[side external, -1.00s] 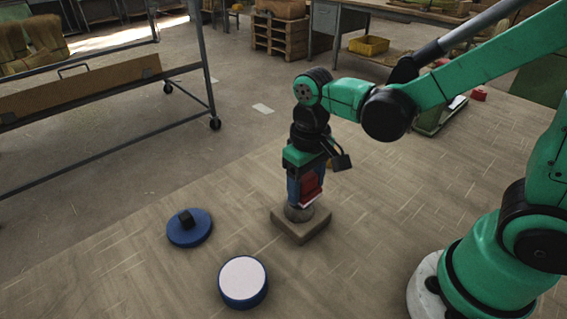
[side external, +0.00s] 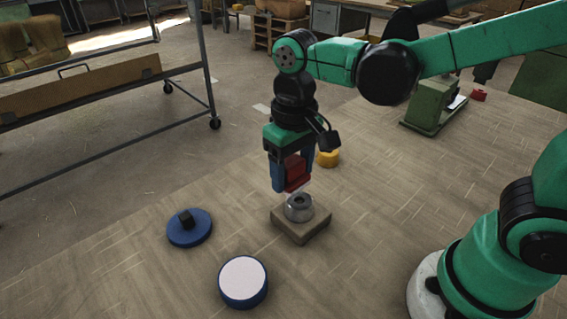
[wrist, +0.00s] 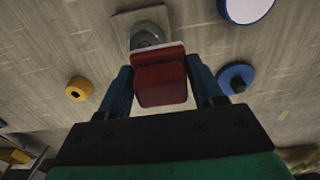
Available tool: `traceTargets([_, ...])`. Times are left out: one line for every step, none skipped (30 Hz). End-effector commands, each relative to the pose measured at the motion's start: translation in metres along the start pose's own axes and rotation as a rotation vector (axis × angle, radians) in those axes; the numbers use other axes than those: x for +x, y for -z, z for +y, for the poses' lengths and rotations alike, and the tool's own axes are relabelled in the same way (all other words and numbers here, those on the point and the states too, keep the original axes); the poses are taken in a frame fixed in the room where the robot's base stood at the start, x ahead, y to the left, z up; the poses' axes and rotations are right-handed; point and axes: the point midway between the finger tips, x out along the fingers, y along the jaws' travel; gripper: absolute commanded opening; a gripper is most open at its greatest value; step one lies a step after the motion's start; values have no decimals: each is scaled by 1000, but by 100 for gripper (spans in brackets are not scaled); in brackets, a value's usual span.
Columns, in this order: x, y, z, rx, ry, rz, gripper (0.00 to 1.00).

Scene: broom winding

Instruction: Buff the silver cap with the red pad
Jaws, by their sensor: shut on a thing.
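My gripper (side external: 291,178) is shut on the red pad (side external: 296,172), a red block with a pale underside. The pad also shows between the blue fingers in the wrist view (wrist: 161,82). The silver cap (side external: 299,207) sits on a square brown block (side external: 301,229) on the table. The pad is above the cap and a little to its left in the side view, apart from it. In the wrist view the pad partly hides the cap (wrist: 145,38).
A blue disc with a black knob (side external: 189,228) and a blue, white-topped round (side external: 242,280) lie left and in front. A yellow ring (side external: 328,158) is behind the block. A green machine (side external: 433,108) stands at the back right. Table between them is clear.

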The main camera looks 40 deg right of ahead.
Motion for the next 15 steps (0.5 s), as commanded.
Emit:
traceTargets([-5, 0, 0, 0, 0, 0, 2])
traceTargets([-8, 0, 0, 0, 0, 0, 2])
traceTargets([-11, 0, 0, 0, 0, 0, 2])
traceTargets([-14, 0, 0, 0, 0, 0, 2])
traceTargets([-16, 0, 0, 0, 0, 0, 2])
traceTargets([-20, 0, 0, 0, 0, 0, 2])
traceTargets([-22, 0, 0, 0, 0, 0, 2])
traceTargets([-24, 0, 0, 0, 0, 0, 2])
traceTargets([-27, 0, 0, 0, 0, 0, 2])
traceTargets([-29, 0, 0, 0, 0, 0, 2])
traceTargets([-30, 0, 0, 0, 0, 0, 2])
traceTargets([-31, 0, 0, 0, 0, 0, 2])
traceTargets([-31, 0, 0, 0, 0, 0, 2])
traceTargets([-31, 0, 0, 0, 0, 0, 2])
traceTargets([-31, 0, 0, 0, 0, 0, 2])
